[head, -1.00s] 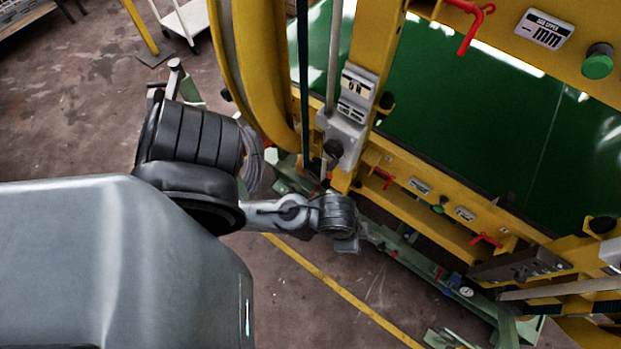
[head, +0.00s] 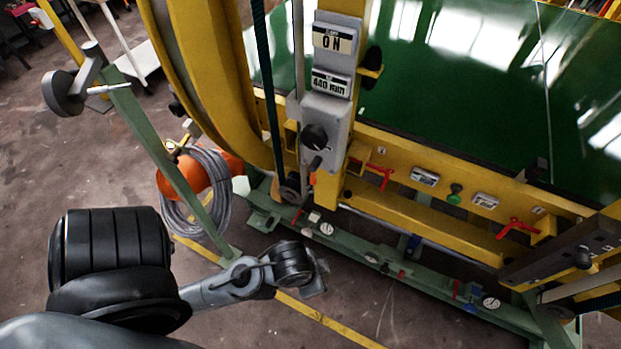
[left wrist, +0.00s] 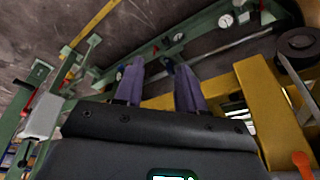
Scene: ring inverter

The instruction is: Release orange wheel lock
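A small orange part (head: 312,178) shows at the foot of the yellow post, beside a dark wheel (head: 290,187). I cannot tell if it is the wheel lock. In the left wrist view an orange knob (left wrist: 302,160) is at the lower right, and a dark wheel (left wrist: 298,42) is at the upper right. My left gripper (left wrist: 160,65) has its two purple-grey fingers apart with nothing held between them. In the head view my left wrist reaches in from the lower left, below the green rail; its fingers are hardly visible there. My right gripper is in neither view.
A green rail (head: 390,262) with gauges runs along the floor before the yellow frame (head: 420,220). A green post (head: 165,150), a grey cable coil (head: 212,205) and a larger orange object (head: 200,172) stand left. Red handles (head: 517,227) line the frame. Floor shows at lower centre.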

